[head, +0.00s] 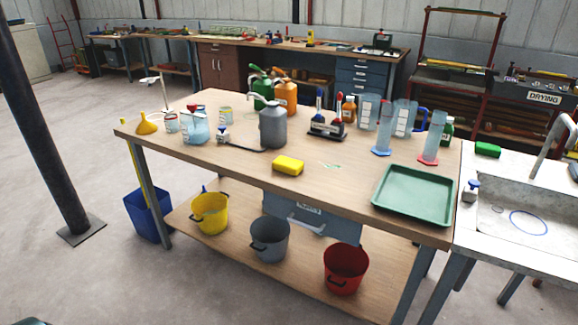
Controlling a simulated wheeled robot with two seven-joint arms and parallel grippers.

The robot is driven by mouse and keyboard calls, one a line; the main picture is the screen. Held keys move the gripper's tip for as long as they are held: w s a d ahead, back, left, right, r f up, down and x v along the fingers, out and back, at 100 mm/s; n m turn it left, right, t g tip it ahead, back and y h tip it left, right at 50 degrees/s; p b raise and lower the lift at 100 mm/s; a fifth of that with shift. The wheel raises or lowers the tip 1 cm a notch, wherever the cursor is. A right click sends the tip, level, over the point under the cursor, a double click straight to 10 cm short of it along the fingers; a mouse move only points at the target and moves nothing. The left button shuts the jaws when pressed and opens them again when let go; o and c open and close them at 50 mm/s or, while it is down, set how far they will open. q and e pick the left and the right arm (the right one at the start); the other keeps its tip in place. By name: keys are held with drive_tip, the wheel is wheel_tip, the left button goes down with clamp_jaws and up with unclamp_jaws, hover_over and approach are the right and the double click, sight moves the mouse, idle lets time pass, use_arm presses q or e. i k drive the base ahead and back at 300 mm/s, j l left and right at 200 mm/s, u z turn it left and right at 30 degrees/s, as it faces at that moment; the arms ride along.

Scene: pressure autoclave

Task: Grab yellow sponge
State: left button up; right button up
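The yellow sponge (288,165) lies flat on the wooden workbench (325,188), near its front edge and about the middle of its length. Nothing touches it and its top and front faces show. Neither of my grippers shows in the head view.
A grey canister (272,126) stands behind the sponge, with a dark hose lying to its left. A green tray (413,194) lies to the right. A green sponge (487,149) sits by the sink (525,215). Yellow (210,214), grey (270,240) and red buckets (345,268) stand on the lower shelf.

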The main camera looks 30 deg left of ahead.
sight(284, 165)
drive_tip(key=i+j+z, duration=0.15)
drive_tip(key=j, duration=0.5)
drive_tip(key=i+j+z, duration=0.1)
drive_tip(key=j, duration=0.6)
drive_tip(key=i+j+z, duration=0.15)
drive_tip(key=j, duration=0.55)
drive_tip(key=j+z, duration=0.15)
drive_tip(key=j, duration=0.55)
drive_tip(key=i, duration=0.05)
